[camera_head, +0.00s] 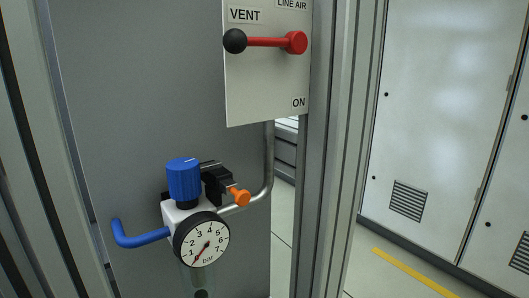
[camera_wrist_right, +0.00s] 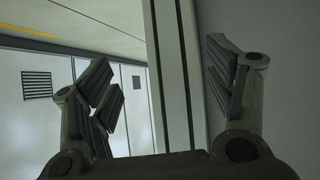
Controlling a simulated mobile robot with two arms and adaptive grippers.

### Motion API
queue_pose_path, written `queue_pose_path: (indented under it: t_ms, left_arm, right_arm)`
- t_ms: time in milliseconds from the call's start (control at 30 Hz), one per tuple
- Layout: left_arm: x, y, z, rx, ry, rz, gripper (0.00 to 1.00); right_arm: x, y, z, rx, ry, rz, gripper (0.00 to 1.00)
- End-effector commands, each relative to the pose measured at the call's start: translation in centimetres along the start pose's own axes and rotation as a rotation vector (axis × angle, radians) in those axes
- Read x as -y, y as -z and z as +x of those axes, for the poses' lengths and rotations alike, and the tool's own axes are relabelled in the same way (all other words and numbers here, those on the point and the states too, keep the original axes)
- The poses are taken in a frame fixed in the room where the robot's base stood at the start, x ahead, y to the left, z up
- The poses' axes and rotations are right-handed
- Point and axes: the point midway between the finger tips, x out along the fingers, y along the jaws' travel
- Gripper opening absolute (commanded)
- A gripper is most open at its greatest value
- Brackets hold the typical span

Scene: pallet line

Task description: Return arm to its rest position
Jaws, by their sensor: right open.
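My right gripper (camera_wrist_right: 165,88) shows in the right wrist view with its two fingers spread wide apart. It is open and nothing is between the fingers. A pale upright post and a grey panel stand beyond it. Neither gripper shows in the head view, and my left gripper is in no view.
In the head view, a white plate (camera_head: 250,95) carries a red lever (camera_head: 265,42) with a black knob, lying horizontal near "VENT". Below are a blue regulator knob (camera_head: 184,182), a pressure gauge (camera_head: 201,240) and an orange knob (camera_head: 240,197). White cabinets (camera_head: 440,110) stand right, beyond open floor.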

Motion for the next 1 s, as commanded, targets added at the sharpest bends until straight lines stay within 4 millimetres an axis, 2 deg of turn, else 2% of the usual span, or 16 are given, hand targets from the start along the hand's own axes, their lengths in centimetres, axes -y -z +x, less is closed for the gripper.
queue_pose_path:
  t_ms: [33,100,267,300,400,500,600,700,800,1000]
  left_arm:
    - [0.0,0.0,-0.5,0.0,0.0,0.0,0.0]
    - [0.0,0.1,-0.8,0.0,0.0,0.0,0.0]
    - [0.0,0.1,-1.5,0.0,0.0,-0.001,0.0]
    - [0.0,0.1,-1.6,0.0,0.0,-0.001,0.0]
    - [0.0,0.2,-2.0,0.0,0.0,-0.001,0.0]
    - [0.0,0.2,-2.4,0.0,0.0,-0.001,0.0]
    - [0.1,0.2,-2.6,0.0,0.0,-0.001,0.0]
    - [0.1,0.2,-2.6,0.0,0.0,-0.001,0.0]
    - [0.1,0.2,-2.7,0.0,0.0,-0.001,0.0]
    - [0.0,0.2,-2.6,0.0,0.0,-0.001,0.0]
  right_arm:
    - [-0.2,-3.3,-0.1,0.072,-0.017,0.011,0.76]
    - [-0.3,-7.9,-0.4,0.169,-0.035,0.022,0.76]
    - [0.6,-18.3,-3.0,0.394,-0.058,0.05,0.76]
    - [1.2,-20.9,-4.0,0.451,-0.058,0.058,0.76]
    - [2.9,-26.6,-6.9,0.588,-0.053,0.079,0.76]
    - [4.8,-31.1,-10.0,0.703,-0.041,0.095,0.76]
    - [6.5,-34.1,-12.5,0.787,-0.026,0.109,0.76]
    - [7.5,-35.8,-14.2,0.837,-0.016,0.116,0.76]
    - [8.0,-36.5,-14.8,0.857,-0.011,0.119,0.76]
    - [8.0,-36.6,-14.9,0.859,-0.011,0.119,0.76]
